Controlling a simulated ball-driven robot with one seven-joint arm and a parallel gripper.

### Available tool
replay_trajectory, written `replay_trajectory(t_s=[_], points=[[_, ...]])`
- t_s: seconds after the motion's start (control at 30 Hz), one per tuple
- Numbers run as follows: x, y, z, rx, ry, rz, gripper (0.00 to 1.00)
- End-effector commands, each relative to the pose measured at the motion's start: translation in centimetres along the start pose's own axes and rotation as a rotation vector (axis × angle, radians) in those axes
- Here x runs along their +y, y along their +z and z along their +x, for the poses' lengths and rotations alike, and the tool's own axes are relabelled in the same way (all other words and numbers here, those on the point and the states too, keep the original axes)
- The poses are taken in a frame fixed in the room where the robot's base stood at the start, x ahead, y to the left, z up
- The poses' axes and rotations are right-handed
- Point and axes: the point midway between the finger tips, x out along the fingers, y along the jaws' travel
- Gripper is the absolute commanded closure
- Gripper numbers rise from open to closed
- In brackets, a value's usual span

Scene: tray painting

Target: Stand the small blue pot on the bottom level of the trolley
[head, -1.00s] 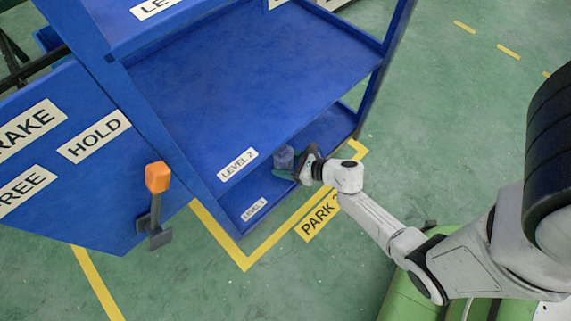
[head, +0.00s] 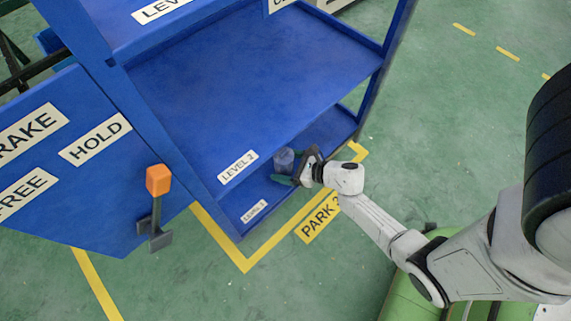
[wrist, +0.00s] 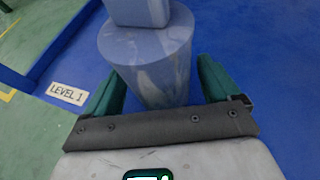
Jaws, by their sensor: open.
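The small blue pot (head: 284,159) is on the bottom level, labelled LEVEL 1, of the blue trolley (head: 330,133). In the wrist view the pot (wrist: 150,62) looks grey-blue, with a narrower block-like top cut off by the picture's upper edge. It appears upright on the blue shelf (wrist: 235,50). My gripper (head: 288,180) reaches in at the trolley's open front. In the wrist view its green fingers (wrist: 158,88) are open, one on each side of the pot's near part, with gaps showing.
The LEVEL 2 shelf (head: 250,80) overhangs the bottom level. A lever with an orange knob (head: 158,180) stands at the left, by the BRAKE, HOLD and FREE panel (head: 75,165).

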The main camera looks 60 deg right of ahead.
Motion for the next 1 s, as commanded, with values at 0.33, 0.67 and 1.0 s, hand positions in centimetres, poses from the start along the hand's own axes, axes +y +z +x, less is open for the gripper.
replay_trajectory(t_s=[0.33, 0.67, 1.0], points=[[0.0, 0.1, -7.1, 0.005, -0.001, 0.001, 0.11], [0.0, 0.0, -11.4, 0.001, -0.001, 0.001, 0.11], [-4.4, 4.2, -10.0, -0.042, -0.249, 0.352, 0.11]])
